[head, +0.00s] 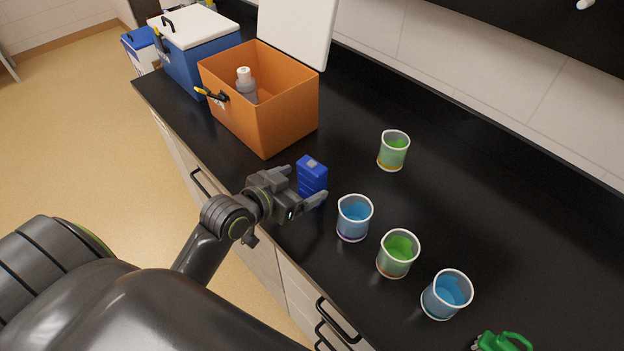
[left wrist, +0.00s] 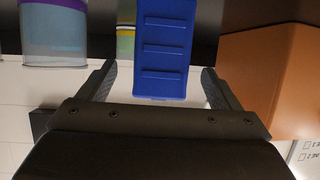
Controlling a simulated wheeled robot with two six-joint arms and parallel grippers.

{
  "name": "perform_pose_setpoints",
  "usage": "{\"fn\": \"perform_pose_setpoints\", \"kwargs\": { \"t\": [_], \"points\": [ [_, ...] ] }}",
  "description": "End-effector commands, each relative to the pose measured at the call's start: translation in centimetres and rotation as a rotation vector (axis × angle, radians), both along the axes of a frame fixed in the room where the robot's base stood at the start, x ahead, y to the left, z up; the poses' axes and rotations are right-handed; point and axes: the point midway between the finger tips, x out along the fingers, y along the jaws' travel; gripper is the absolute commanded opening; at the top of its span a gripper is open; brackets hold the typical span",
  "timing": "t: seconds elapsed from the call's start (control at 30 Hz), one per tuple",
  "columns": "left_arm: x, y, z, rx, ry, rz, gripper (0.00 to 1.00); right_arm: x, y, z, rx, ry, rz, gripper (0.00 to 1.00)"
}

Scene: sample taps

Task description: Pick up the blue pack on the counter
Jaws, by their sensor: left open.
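The blue pack (head: 312,176) stands upright on the black counter, in front of the orange box and left of the beakers. My left gripper (head: 306,185) is open at the pack, with one finger on each side of it. In the left wrist view the pack (left wrist: 165,50) shows between the two spread fingers (left wrist: 163,88), with a gap on both sides. I cannot tell how deep between the fingers it sits. My right gripper is not in view.
An open orange box (head: 285,115) with a bottle (head: 246,82) inside stands behind the pack. A blue cooler (head: 195,55) is farther back. Beakers of blue (head: 354,218) and green (head: 393,151) liquid stand to the right. A green object (head: 503,341) lies at the bottom edge.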

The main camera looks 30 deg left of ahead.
Motion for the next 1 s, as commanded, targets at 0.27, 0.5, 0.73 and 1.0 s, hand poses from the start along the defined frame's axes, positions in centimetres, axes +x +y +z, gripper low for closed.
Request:
{"fn": "perform_pose_setpoints", "kwargs": {
  "t": [0.27,0.5,0.73,1.0],
  "points": [
    [1.6,-0.4,-0.7,-0.001,0.001,0.000,0.85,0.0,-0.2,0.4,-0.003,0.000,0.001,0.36],
    [3.9,-0.8,-1.8,-0.001,0.002,0.001,0.85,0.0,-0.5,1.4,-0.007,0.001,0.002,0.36],
    [5.7,-1.2,-2.7,0.000,0.000,0.001,0.85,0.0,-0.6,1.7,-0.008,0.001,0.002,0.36],
    [5.9,-1.3,-2.8,0.001,0.000,0.001,0.85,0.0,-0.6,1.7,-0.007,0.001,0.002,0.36]
  ]
}}
